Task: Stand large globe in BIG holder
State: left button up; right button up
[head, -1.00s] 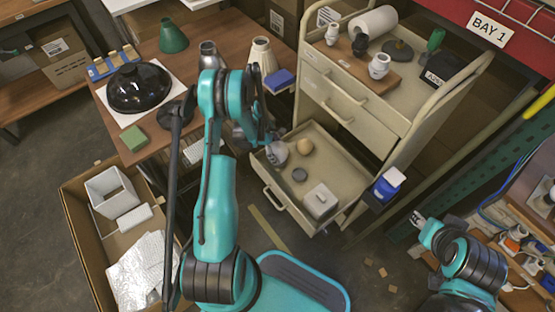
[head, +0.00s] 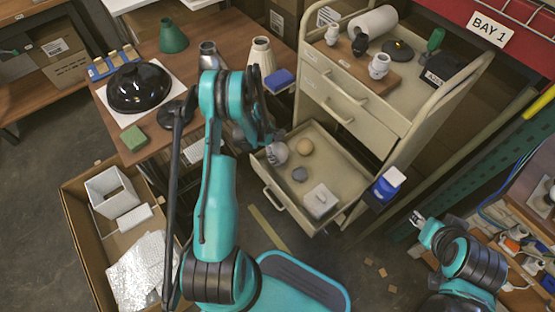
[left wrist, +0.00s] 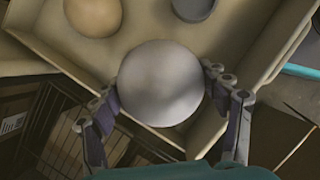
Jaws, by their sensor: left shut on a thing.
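The large pale grey globe (head: 277,153) is at the left end of the open drawer in the head view. It fills the middle of the left wrist view (left wrist: 160,83). My left gripper (left wrist: 166,88) is shut on it, one finger on each side; its arm partly hides it in the head view (head: 270,141). I cannot tell whether the globe touches the drawer. Pale holders stand on the cart's top board: a nearer, larger-looking one (head: 379,65) and a smaller-looking one (head: 333,34). No BIG label is readable. My right gripper (head: 418,219) is low at the right, too small to read.
The open drawer (head: 337,165) also holds a tan ball (head: 305,147), a grey round piece (head: 300,174) and a white box (head: 320,201). A black holder (head: 360,45) and a dark disc (head: 398,50) are on the cart top. Its rail (head: 440,95) borders the right side.

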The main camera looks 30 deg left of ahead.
pick_arm(q)
jog(key=shift+f, duration=0.15)
dwell(0.5)
jog(key=o, duration=1.1)
jog(key=shift+o, duration=0.2)
jog(key=v, duration=1.2)
